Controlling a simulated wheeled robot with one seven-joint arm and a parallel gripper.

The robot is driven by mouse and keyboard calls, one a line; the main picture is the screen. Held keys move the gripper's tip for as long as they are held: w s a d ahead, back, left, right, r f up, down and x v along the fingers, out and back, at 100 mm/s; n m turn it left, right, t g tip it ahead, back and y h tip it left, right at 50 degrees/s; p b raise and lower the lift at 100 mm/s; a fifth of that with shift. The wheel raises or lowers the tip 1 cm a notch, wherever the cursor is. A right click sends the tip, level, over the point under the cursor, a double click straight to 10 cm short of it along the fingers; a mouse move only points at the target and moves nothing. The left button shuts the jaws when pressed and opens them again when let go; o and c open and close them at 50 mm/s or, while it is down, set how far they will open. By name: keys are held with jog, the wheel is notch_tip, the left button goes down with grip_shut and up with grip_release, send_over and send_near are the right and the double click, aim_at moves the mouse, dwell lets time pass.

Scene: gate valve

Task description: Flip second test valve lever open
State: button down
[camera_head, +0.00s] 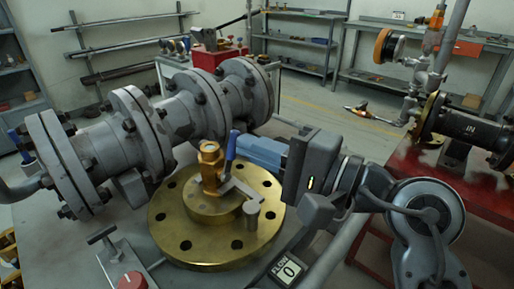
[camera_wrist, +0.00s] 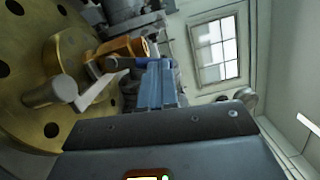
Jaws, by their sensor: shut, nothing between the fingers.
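A small brass valve (camera_head: 209,165) stands on a round brass flange (camera_head: 170,235) in the head view. Its blue lever handle (camera_head: 231,148) points up, with a grey bent arm (camera_head: 241,190) beside it. In the wrist view the brass valve (camera_wrist: 122,48) and the dark blue lever (camera_wrist: 143,61) show just beyond my fingertips. My gripper (camera_head: 242,146) comes in from the right with its light blue fingers together and empty. The fingertips (camera_wrist: 156,68) are close to the lever; I cannot tell whether they touch. Another blue handle (camera_head: 20,140) shows at the far left.
A large grey flanged pipe valve (camera_head: 150,130) lies behind and left of the brass flange. A T-handle tool (camera_head: 103,235) and a red knob (camera_head: 132,281) stand in front left. A FLOW gauge (camera_head: 289,270) reads 0. A red bench (camera_head: 455,185) is at right.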

jog(key=shift+s+a+r+n, duration=0.1)
jog(key=shift+s+n, duration=0.05)
jog(key=shift+n, duration=0.15)
dwell(1.4)
